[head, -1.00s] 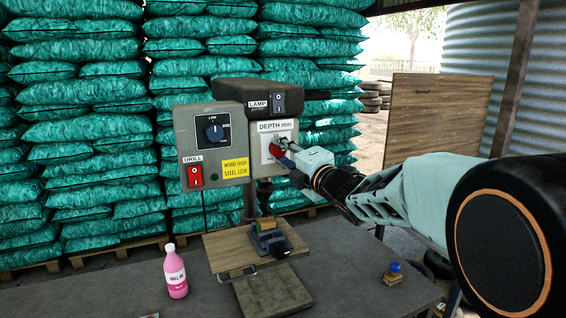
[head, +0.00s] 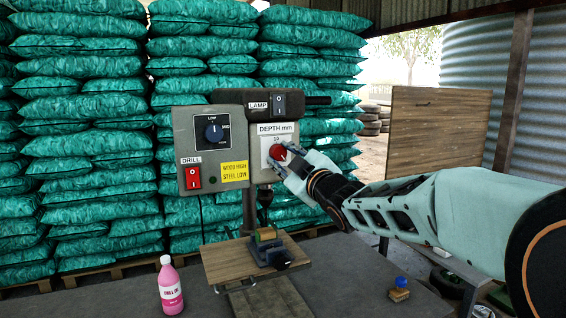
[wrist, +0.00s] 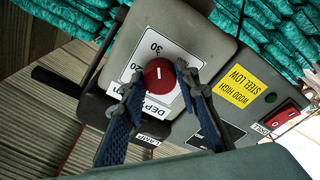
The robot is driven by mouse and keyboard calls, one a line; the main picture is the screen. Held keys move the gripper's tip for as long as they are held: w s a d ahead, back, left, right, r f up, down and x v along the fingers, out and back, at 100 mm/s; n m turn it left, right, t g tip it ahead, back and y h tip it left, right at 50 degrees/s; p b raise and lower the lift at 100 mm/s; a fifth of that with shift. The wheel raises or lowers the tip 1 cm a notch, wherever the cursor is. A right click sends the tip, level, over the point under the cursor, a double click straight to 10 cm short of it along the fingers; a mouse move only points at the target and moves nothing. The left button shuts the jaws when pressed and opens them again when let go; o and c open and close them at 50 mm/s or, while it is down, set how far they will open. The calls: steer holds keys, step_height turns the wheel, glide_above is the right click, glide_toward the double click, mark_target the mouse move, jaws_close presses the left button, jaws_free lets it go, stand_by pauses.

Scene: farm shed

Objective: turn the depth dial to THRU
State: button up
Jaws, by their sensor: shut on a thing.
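The depth dial (head: 278,152) is a round red knob on a white plate headed "DEPTH mm" (head: 274,129). My gripper (head: 285,157) is at the dial, coming from the right with its fingers partly covering it in the head view. In the wrist view, the dial (wrist: 158,72) sits between the two blue-black fingers of my gripper (wrist: 159,80), shut on its sides. A short white mark shows on the knob. The numbers 20 and 30 are legible beside it, tilted. I cannot read THRU in either view.
The grey drill panel has a speed knob (head: 213,131) and a red drill switch (head: 193,178). A lamp switch (head: 280,104) sits above the depth plate. Below are a wooden drill table (head: 225,262), a pink bottle (head: 171,286) and a blue-topped stamp-like item (head: 400,289).

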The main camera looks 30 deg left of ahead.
steer(key=m, duration=0.3)
steer(key=m+b, duration=0.1)
steer(key=m, duration=0.3)
steer(key=shift+t+h+b, duration=0.3)
steer(key=shift+t, duration=0.1)
steer(key=m, duration=0.3)
steer(key=m+b, duration=0.1)
steer(key=m, duration=0.3)
steer(key=shift+s+a+t+h, duration=0.1)
steer(key=shift+s+t+h, duration=0.05)
steer(key=shift+t+h, duration=0.2)
steer(key=shift+m, duration=0.3)
steer(key=o, duration=1.2)
steer(key=shift+c, duration=0.2)
steer(key=v, duration=0.7)
steer(key=shift+s, duration=0.2)
